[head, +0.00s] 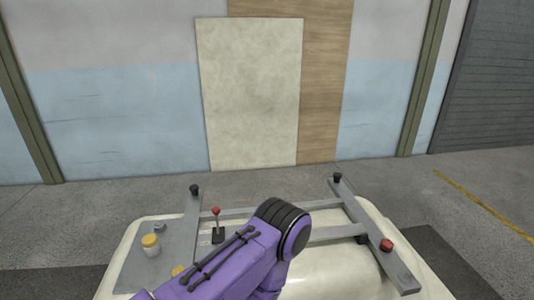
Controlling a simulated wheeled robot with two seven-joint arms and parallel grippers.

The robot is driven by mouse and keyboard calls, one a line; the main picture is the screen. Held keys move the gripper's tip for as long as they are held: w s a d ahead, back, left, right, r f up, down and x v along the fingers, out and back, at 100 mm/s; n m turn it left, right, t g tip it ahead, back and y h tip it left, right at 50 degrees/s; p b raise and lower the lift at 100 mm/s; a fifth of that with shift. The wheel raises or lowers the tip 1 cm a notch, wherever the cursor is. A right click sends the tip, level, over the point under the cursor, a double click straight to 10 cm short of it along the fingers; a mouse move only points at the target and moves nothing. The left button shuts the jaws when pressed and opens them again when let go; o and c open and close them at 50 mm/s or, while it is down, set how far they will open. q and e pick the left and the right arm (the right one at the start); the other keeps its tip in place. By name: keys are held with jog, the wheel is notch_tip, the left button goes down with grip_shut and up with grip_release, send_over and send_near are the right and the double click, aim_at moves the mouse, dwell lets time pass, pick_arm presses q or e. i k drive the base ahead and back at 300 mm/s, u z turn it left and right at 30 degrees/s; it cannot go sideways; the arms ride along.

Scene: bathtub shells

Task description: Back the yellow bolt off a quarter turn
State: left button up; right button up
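Two yellow items show in the head view on the grey plate at the left of the pale tub shell. One is a yellow-topped piece (150,241) with a pale lower part, standing upright. The other yellow piece (178,270) is partly hidden behind my purple arm. I cannot tell which of them is the yellow bolt. My purple arm crosses the front of the shell and covers part of it. Neither gripper is in view, so no contact with either yellow piece can be seen.
The grey plate (168,246) lies on the pale shell (345,277). Also there are a red-knobbed lever (217,225), a grey bar (372,230) with a red knob (386,245), and black knobs (195,190) (337,178). A pale panel (252,95) leans at the wall. Floor behind the shell is clear.

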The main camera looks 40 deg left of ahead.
aim_at(177, 271)
jog(key=u, duration=2.75)
jog(key=k, duration=0.3)
jog(key=z, duration=0.6)
jog(key=i, duration=0.2)
jog(key=u, duration=0.1)
